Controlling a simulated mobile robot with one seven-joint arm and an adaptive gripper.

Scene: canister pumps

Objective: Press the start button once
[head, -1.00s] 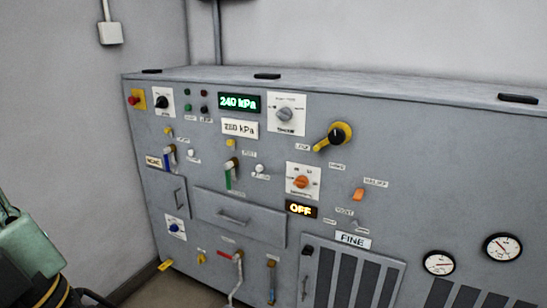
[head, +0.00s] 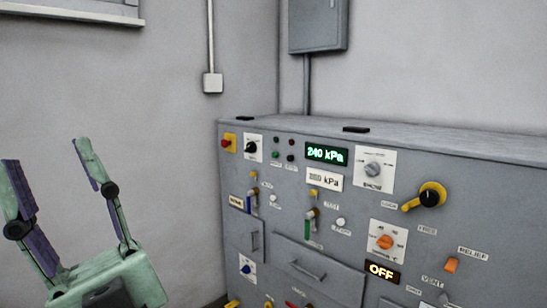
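The grey control panel (head: 340,228) stands to the right in the head view. Near its upper left are small round controls or lamps in two rows: a green one (head: 276,141) and a dark red one above, a green one (head: 275,155) and a dark one (head: 290,157) below. Their labels are too small to read, so I cannot tell which is the start button. My gripper (head: 47,152) is at the left, fingers pointing up and spread wide, empty. In the picture it is well left of the panel and touches nothing.
A red knob on a yellow plate (head: 229,143) and a black rotary switch (head: 250,147) sit left of the small controls. A green display (head: 326,154) reads 240 kPa; an orange display (head: 381,271) reads OFF. Levers protrude below. Wall lies behind the gripper.

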